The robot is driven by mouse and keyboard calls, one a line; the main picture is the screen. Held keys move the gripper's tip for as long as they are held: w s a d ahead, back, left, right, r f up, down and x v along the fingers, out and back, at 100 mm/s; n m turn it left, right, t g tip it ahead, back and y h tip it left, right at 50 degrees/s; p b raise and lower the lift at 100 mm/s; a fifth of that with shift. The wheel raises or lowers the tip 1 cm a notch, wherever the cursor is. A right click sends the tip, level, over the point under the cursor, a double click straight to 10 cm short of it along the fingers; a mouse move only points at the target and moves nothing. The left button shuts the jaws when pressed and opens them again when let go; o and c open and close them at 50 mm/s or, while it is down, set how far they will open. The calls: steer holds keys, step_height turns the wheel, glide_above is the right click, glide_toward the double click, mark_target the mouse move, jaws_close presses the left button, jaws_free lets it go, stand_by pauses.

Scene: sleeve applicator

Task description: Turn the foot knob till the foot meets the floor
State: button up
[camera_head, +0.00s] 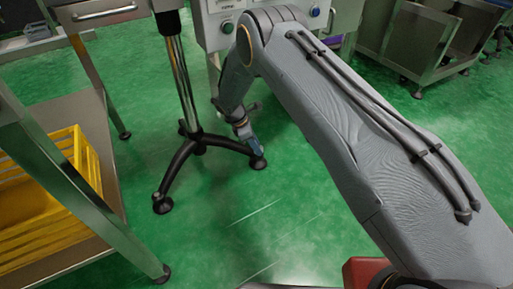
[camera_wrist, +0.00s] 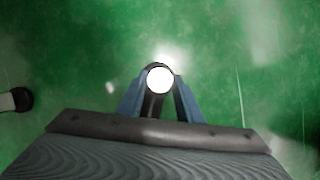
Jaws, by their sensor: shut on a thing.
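A black stand with a chrome post (camera_head: 181,85) stands on dark splayed legs (camera_head: 175,172) over the green floor. My gripper (camera_head: 256,144) points down at the end of the right-hand leg, just above its round foot (camera_head: 257,163). In the wrist view my gripper (camera_wrist: 158,100) has its two blue fingers shut on the knob (camera_wrist: 159,79), whose round top shows bright white. The dark leg runs below it between the fingers. The foot under the knob is hidden in the wrist view. I cannot tell whether the foot touches the floor.
Another foot of the stand (camera_head: 162,204) is at the front left. A metal cart (camera_head: 105,160) with a yellow crate (camera_head: 62,205) stands at the left. A grey machine panel (camera_head: 225,25) is behind the stand. Green floor is clear in front of the stand.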

steer(key=m, duration=0.1)
steer(key=m+g+b, duration=0.1)
steer(key=m+b, duration=0.1)
steer(key=shift+w+f+m+g, duration=0.1)
steer(key=shift+w+m+g, duration=0.15)
steer(key=shift+m+g, duration=0.05)
steer(key=shift+m+g+b, duration=0.7)
steer(key=shift+m+b, duration=0.3)
steer(key=shift+m, duration=0.9)
steer(key=o, duration=1)
steer(key=shift+o, duration=0.2)
